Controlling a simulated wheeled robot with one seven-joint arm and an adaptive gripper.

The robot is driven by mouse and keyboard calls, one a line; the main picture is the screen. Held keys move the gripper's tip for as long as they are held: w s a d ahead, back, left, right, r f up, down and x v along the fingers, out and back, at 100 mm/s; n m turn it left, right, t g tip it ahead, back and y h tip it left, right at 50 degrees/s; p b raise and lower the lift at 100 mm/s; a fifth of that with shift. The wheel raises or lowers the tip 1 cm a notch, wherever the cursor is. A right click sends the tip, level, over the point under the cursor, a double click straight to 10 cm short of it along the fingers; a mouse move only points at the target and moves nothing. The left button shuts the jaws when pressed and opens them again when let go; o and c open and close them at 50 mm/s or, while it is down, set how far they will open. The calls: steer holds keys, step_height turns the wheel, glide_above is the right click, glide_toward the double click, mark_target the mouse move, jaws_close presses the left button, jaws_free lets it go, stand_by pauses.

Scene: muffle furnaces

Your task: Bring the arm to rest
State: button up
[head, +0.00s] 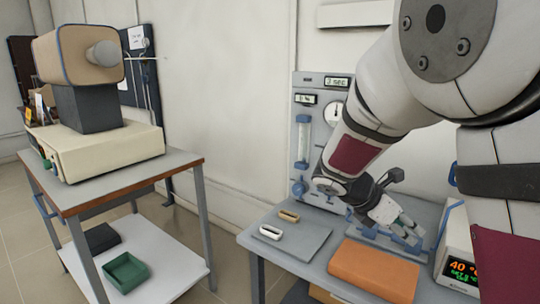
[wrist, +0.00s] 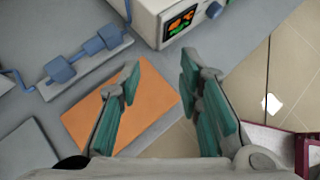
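My arm reaches in from the right of the head view, and its gripper (head: 400,232) hangs over the grey table at the right. In the wrist view my gripper (wrist: 160,75) is open, with its two teal-padded fingers apart and nothing between them. Below the fingers lie an orange slab (wrist: 150,92) and, to the right, the tiled floor. In the head view the orange slab (head: 374,268) lies on the table just in front of the gripper. The gap between gripper and table cannot be judged exactly.
A controller with a lit display (head: 461,255) stands right of the slab; it also shows in the wrist view (wrist: 175,20). A flow-meter panel (head: 308,122) stands behind. Two small boats lie on a grey plate (head: 300,245). A furnace (head: 80,55) sits on the left cart (head: 150,180).

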steer(key=s+a+r+m+y, duration=0.1)
steer(key=s+a+m+y, duration=0.25)
steer(key=s+m, duration=0.55)
steer(key=s+a+r+m+y, duration=0.25)
steer(key=s+a+m, duration=0.2)
steer(key=s, duration=0.85)
steer(key=s+a+r+m+y, duration=0.1)
steer(key=s+a+m+y, duration=0.25)
steer(key=s+m, duration=0.6)
step_height(320, 180, up, 14)
steer(key=s+d+n+t+p, duration=0.1)
steer(key=n+t+p, duration=0.1)
steer(key=p, duration=1)
steer(key=shift+d+f, duration=0.2)
